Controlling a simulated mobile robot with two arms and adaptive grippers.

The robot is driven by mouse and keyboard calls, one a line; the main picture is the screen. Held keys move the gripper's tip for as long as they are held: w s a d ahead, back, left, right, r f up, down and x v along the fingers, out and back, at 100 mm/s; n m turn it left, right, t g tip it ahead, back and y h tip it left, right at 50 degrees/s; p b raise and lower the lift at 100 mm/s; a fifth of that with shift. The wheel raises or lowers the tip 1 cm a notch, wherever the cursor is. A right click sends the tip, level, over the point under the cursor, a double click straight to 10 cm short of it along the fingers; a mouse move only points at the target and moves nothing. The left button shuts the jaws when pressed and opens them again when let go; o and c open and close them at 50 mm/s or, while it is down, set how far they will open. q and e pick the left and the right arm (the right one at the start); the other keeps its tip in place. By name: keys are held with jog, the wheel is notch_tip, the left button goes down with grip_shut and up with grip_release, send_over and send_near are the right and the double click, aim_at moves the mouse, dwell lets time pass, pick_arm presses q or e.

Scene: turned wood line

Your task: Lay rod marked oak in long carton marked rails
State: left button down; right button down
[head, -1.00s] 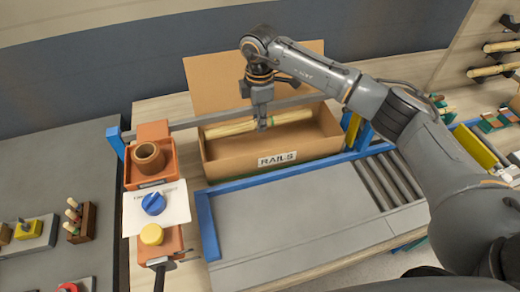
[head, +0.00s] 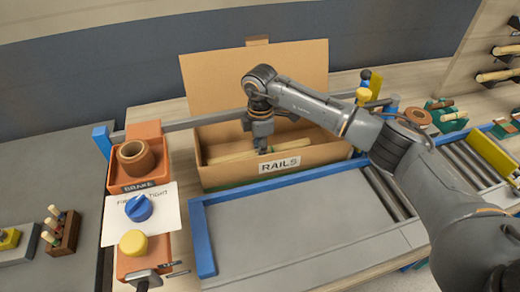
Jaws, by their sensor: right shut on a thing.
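The long carton marked RAILS (head: 225,175) stands open beyond the grey work surface, its flap raised at the back. My right gripper (head: 263,149) reaches down into the carton and is shut on a pale wooden rod (head: 232,157). The rod lies lengthwise along the carton, below its rim. The gripper hides the rod's middle, and the front wall hides what is under it. No oak mark can be read on the rod. My left gripper is not in view.
An orange brake unit (head: 150,184) with a brown ring, a blue knob (head: 139,207) and a yellow button (head: 133,243) stands left of the carton. A blue-edged grey surface (head: 285,230) in front is clear. Rollers (head: 390,190) lie to the right.

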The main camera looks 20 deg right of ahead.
jog(key=c, duration=1.1)
grip_release()
jog(key=shift+f, duration=0.15)
jog(key=shift+o, duration=0.2)
notch_tip(320, 180, up, 12)
jog(key=p, duration=0.8)
jog(key=shift+r, duration=0.2)
